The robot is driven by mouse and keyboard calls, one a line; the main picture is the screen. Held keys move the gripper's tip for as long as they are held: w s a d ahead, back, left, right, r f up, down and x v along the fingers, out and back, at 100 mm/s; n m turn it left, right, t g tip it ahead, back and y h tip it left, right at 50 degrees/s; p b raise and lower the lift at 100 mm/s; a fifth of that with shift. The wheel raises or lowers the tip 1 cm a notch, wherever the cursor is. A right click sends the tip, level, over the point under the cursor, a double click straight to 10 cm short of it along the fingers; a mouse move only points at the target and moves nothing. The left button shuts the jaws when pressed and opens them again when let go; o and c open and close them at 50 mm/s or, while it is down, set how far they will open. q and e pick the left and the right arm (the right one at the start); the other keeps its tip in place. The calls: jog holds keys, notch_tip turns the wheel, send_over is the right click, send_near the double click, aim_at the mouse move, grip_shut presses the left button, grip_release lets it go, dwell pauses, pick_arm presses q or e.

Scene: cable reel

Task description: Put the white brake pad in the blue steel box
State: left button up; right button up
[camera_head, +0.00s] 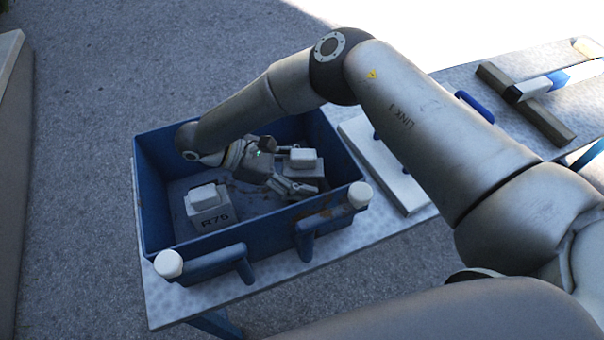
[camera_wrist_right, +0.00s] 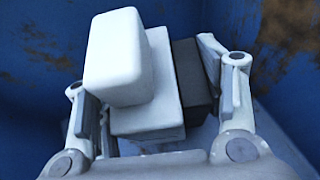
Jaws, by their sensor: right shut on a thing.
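The blue steel box (camera_head: 155,205) stands open on the near left end of the table, with worn, rusty patches on its walls. My right gripper (camera_head: 288,170) reaches down inside it. The gripper is shut on a white brake pad (camera_head: 304,157), a pale block with a smaller block on top. In the right wrist view the pad (camera_wrist_right: 150,122) sits between the two fingers, close to the blue wall (camera_wrist_right: 35,60), with a dark part (camera_wrist_right: 192,80) behind it. I cannot tell whether it touches the box floor. My left gripper is not in view.
A pale block marked R75 (camera_head: 209,208) lies in the near left of the box. A flat white panel (camera_head: 385,165) lies just right of the box.

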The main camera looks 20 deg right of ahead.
jog(key=o, duration=1.7)
jog(key=shift+f, duration=0.1)
jog(key=shift+a+r, duration=0.1)
jog(key=shift+r, duration=0.1)
jog(key=v, duration=0.7)
jog(key=shift+a, duration=0.15)
